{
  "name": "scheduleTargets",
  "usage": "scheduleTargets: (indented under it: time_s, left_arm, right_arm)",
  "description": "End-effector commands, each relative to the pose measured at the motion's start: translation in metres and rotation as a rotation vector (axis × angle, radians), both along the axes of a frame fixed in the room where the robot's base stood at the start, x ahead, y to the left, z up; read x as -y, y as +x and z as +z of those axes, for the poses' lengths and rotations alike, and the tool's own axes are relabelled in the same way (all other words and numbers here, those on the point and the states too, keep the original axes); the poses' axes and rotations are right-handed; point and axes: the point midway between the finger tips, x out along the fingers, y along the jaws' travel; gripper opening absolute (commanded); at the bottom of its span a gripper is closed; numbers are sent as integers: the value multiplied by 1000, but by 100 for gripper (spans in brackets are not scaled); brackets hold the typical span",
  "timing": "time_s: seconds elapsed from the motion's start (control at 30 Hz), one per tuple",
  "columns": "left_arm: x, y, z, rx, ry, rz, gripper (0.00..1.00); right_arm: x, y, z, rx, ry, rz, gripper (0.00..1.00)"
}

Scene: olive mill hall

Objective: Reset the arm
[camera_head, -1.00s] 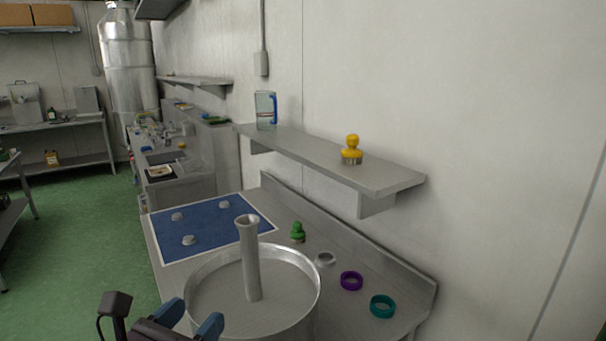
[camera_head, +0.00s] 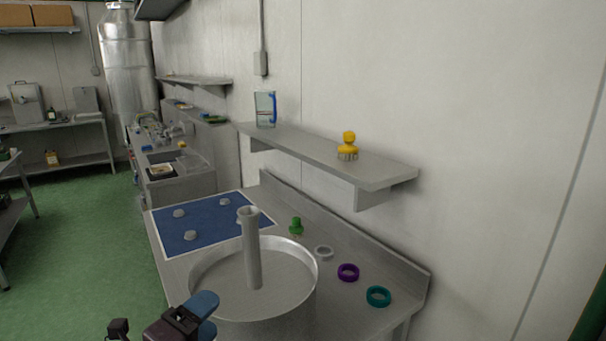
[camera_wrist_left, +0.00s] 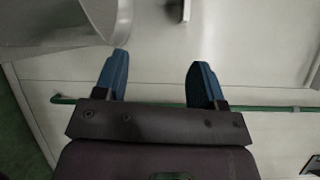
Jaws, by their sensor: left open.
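My left gripper (camera_head: 203,312) is at the bottom of the head view, just in front of the large round metal basin. In the left wrist view my left gripper (camera_wrist_left: 160,82) has its two blue fingers apart with nothing between them. My right gripper is not in either current view.
A metal basin (camera_head: 203,273) with an upright central tube stands on the steel table, close to my left gripper. A blue mat (camera_head: 205,238) with several pale lumps, a green-knobbed item (camera_head: 296,226), and white, purple (camera_head: 348,272) and teal (camera_head: 378,296) rings lie around it. A wall shelf (camera_head: 320,155) overhangs.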

Motion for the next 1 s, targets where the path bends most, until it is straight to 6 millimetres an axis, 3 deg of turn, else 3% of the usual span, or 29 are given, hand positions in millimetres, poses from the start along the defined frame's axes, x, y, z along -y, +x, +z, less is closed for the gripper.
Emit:
scheduleTargets:
  time_s: [0.17,0.27,0.37,0.5,0.6,0.73,0.9,1.0]
  left_arm:
    - [-16,11,-47,-248,-448,75,64]
    - [-32,12,-86,-393,-736,152,64]
    - [-53,3,-134,-521,-1019,259,64]
    - [-83,-25,-202,-628,-1303,431,64]
    - [-101,-57,-249,-668,-1414,565,64]
    - [-117,-101,-297,-701,-1490,723,64]
    - [-120,-141,-324,-726,-1530,826,64]
    - [-121,-152,-329,-737,-1530,846,64]
  right_arm:
    - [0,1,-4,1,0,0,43]
    - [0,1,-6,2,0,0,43]
    - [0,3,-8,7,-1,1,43]
    - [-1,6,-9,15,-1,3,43]
    - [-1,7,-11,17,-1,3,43]
    - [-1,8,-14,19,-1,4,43]
    - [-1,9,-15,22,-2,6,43]
    - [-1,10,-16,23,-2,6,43]
